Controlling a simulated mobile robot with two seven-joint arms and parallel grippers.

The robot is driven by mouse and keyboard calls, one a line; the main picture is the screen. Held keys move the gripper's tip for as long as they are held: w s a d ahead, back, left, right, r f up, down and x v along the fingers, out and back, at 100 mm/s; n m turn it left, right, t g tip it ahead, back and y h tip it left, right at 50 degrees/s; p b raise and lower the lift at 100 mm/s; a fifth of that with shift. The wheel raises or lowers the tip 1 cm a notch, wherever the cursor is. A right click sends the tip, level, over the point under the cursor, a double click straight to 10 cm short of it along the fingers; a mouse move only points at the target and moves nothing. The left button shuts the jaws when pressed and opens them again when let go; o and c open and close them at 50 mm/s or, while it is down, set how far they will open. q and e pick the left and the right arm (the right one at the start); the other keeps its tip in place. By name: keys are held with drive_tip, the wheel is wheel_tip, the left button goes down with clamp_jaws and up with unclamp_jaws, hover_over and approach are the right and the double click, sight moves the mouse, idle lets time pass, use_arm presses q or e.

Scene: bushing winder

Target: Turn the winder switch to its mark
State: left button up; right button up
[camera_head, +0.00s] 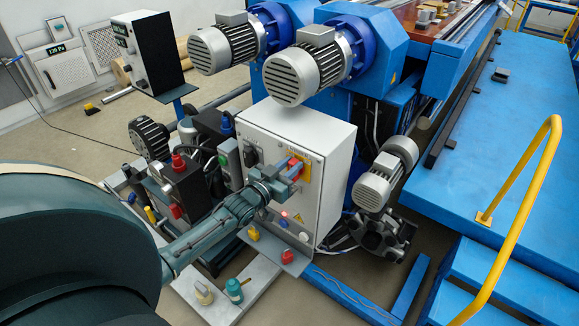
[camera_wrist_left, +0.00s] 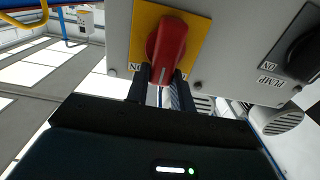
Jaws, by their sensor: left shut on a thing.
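The winder switch is a red rotary knob (camera_wrist_left: 167,45) on a yellow plate (camera_wrist_left: 194,42) on the grey control cabinet. In the left wrist view its grip runs roughly up and down in the picture, and an upside-down ON label (camera_wrist_left: 134,67) sits beside it. In the head view the red knob (camera_head: 296,167) and yellow plate (camera_head: 305,171) are partly hidden by the gripper. My left gripper (camera_head: 287,176) is shut on the red knob, one finger on each side of it; it shows from close up in the left wrist view (camera_wrist_left: 162,86). My right gripper does not show.
A black knob (camera_wrist_left: 306,55) marked PUMP is on the same panel; it also shows in the head view (camera_head: 251,153). Motors, a blue platform (camera_head: 480,150) and a yellow handrail (camera_head: 535,165) stand to the right.

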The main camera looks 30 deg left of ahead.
sight(305, 171)
use_arm(q)
drive_tip(key=shift+m, duration=0.3)
drive_tip(key=shift+c, duration=0.2)
drive_tip(key=shift+d+m+p, duration=0.25)
drive_tip(key=shift+m+p, duration=0.05)
drive_tip(key=shift+m, duration=0.5)
drive_tip(key=m, duration=0.3)
drive_tip(key=d+f+m, duration=0.1)
drive_tip(key=m, duration=0.3)
drive_tip(key=d+m+b, duration=0.1)
drive_tip(key=m, duration=0.2)
drive_tip(key=shift+s+f+m, duration=0.1)
drive_tip(key=shift+f+m, duration=0.3)
drive_tip(key=shift+f+m+b, duration=0.3)
drive_tip(key=shift+m+b, duration=0.35)
drive_tip(key=shift+m, duration=0.55)
drive_tip(key=shift+f+m+b, duration=0.2)
drive_tip(key=shift+m+b, duration=0.25)
drive_tip(key=shift+m, duration=0.65)
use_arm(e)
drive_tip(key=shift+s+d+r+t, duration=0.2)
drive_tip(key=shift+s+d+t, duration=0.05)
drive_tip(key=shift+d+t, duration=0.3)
use_arm(q)
drive_tip(key=shift+m, duration=0.4)
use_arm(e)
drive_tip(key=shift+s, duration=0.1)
